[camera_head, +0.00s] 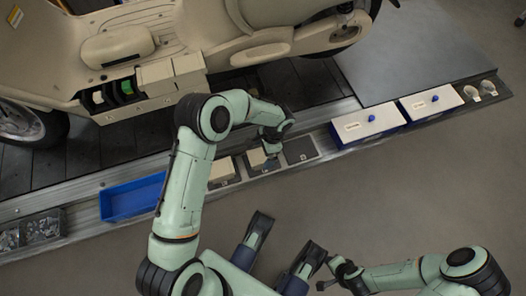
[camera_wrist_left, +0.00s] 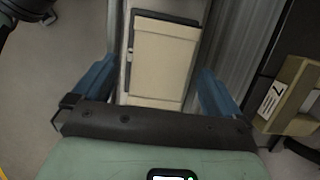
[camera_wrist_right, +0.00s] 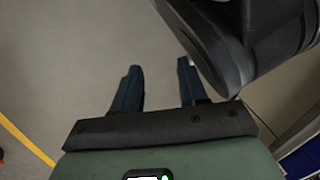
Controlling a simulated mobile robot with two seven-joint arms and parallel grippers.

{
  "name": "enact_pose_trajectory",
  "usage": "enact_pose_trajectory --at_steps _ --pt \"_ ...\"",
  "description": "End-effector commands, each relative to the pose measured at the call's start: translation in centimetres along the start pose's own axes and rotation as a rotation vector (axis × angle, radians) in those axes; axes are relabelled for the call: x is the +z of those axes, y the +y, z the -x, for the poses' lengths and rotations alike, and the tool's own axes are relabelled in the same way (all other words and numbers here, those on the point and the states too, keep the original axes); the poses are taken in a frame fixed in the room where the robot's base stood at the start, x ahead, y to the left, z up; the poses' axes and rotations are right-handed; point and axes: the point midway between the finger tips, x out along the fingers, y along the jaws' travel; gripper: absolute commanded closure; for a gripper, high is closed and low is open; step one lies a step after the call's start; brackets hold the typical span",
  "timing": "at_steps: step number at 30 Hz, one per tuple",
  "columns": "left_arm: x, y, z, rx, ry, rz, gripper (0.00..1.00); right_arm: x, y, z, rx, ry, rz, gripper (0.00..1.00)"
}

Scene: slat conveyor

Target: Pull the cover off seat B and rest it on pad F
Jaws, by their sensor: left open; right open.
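Two beige covers, one on the left (camera_head: 222,170) and one in the middle (camera_head: 258,160), lie on dark pads along the conveyor's front rail. The pad to their right (camera_head: 300,149) is dark and bare. My left gripper (camera_head: 272,136) is just over the middle cover. In the left wrist view its blue fingers stand open on either side of a beige cover (camera_wrist_left: 165,60), apart from it. My right gripper (camera_head: 325,272) is open and empty over the floor. On the scooter, open bays (camera_head: 122,90) sit beside beige covers (camera_head: 172,72). Seat and pad letters are unreadable.
A blue bin (camera_head: 132,198) and a tray of metal parts (camera_head: 32,232) stand left on the rail. Two white-lidded boxes with blue knobs (camera_head: 367,122) stand right. A labelled beige block (camera_wrist_left: 290,95) is right in the left wrist view. The front floor is clear.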

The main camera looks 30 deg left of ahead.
Motion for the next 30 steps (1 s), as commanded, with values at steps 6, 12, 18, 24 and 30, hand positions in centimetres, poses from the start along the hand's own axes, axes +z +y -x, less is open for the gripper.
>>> enact_pose_trajectory --at_steps 6,12,18,24,30 --pt "-0.1 -0.1 6.2 -0.007 0.009 0.001 0.01 -2.6 -2.2 2.3 -0.041 0.089 0.024 0.57" --pt "0.0 -0.1 10.3 -0.006 0.008 0.0 0.01 -4.2 -3.7 3.7 -0.067 0.145 0.038 0.57" --pt "0.0 0.0 12.4 -0.003 0.005 -0.001 0.01 -3.6 -3.9 4.2 -0.07 0.13 0.042 0.57" --pt "0.0 0.0 12.8 -0.003 0.005 0.0 0.01 -3.4 -3.9 4.2 -0.071 0.125 0.042 0.57" --pt "0.0 0.0 12.7 -0.002 0.004 0.0 0.01 -3.4 -3.9 4.2 -0.071 0.125 0.042 0.57"
